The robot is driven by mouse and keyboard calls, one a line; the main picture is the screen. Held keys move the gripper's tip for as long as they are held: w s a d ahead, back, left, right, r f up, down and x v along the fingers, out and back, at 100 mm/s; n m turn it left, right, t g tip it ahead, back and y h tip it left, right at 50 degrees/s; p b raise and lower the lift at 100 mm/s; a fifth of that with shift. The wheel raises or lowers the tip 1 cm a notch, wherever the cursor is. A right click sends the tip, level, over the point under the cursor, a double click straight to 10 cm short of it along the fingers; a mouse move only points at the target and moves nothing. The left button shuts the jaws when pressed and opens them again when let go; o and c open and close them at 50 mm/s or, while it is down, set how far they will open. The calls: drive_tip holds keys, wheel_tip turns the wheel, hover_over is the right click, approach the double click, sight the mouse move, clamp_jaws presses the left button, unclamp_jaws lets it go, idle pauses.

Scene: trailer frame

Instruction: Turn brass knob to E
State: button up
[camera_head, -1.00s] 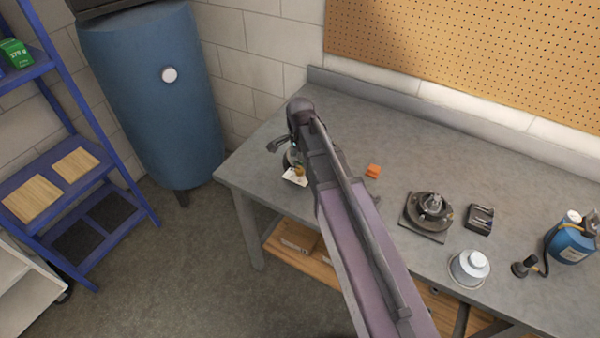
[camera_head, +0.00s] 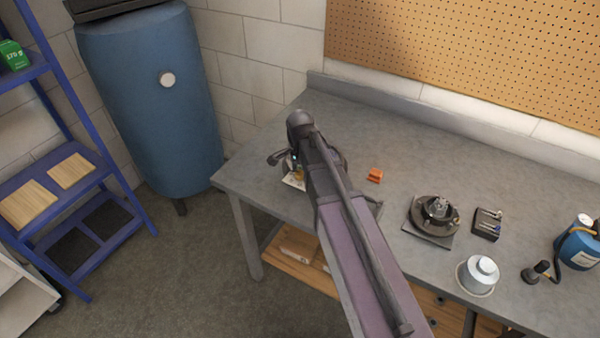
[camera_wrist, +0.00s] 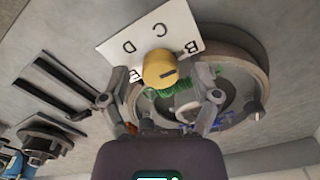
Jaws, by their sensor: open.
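The brass knob (camera_wrist: 160,68) is a yellow round knob with a dark mark on its face, in the upper middle of the wrist view. Behind it is a white card (camera_wrist: 112,46) with letters; B, C and D are readable, and another letter is partly hidden by the knob and a finger. My gripper (camera_wrist: 162,98) is open, its fingers spread on either side just below the knob, with no clear contact. In the head view my arm covers most of this spot; the card (camera_head: 292,183) shows at the bench's left end.
A round grey ring-shaped part (camera_wrist: 250,65) and green and blue pieces lie close behind my fingers. On the bench (camera_head: 400,150) stand an orange block (camera_head: 375,175), a dark round fixture (camera_head: 436,212), a silver lidded pot (camera_head: 478,274) and a blue can (camera_head: 577,245). The bench's back middle is clear.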

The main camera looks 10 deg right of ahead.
drive_tip(key=shift+c, duration=0.2)
clamp_jaws()
